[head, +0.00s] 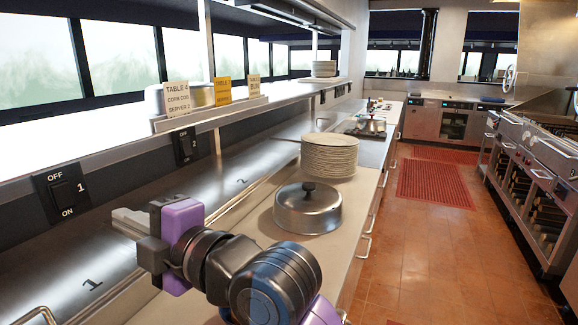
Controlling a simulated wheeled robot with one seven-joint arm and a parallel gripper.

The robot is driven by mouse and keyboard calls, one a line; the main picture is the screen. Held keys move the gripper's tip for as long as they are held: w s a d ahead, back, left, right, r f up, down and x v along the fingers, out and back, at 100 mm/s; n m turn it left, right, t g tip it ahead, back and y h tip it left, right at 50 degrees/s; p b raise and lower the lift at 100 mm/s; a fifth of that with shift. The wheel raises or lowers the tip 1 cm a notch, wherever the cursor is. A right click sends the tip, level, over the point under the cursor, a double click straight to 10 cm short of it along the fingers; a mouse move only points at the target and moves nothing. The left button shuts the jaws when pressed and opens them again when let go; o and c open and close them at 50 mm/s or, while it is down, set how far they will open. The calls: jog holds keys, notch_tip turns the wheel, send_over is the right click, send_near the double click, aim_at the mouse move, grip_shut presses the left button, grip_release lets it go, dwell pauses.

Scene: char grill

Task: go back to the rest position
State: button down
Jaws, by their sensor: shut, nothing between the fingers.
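My gripper (130,222) is at the lower left of the head view, at the end of my black and purple arm. Its fingers point left, over the steel counter surface near the marks 1 and 2. The fingers are together and hold nothing. The gripper appears apart from the nearby objects; its exact height above the counter is hard to tell.
A steel dome lid (308,210) sits on the counter right of my arm, with a plate stack (329,157) behind it. A shelf (240,103) with order cards (179,99) runs above the counter. The tiled floor aisle (430,250) is open, with red mats (435,184).

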jog(key=w+d+m+t+h, duration=0.1)
jog(key=w+d+m+t, duration=0.1)
jog(key=d+m+t, duration=0.8)
jog(key=s+d+f+m+t+h, duration=0.2)
jog(key=s+d+f+m+h, duration=0.2)
jog(key=d+f+m, duration=0.4)
jog(key=s+d+f+m+t+h, duration=0.1)
jog(key=s+d+f+m+h, duration=0.2)
jog(key=d+f+m+h, duration=0.5)
jog(key=s+d+f+m+g+h, duration=0.1)
jog(key=s+d+f, duration=0.3)
jog(key=s, duration=0.6)
jog(key=s+d+f+g+h, duration=0.1)
jog(key=s+d+f+g, duration=0.2)
jog(key=s+d+f, duration=0.2)
jog(key=s+d+f+m+g+h, duration=0.1)
jog(key=s+d+f, duration=0.3)
jog(key=s+d, duration=0.5)
jog(key=s, duration=0.6)
jog(key=shift+d+f+m+g, duration=0.15)
jog(key=shift+f+m+g, duration=0.15)
jog(key=shift+g, duration=0.1)
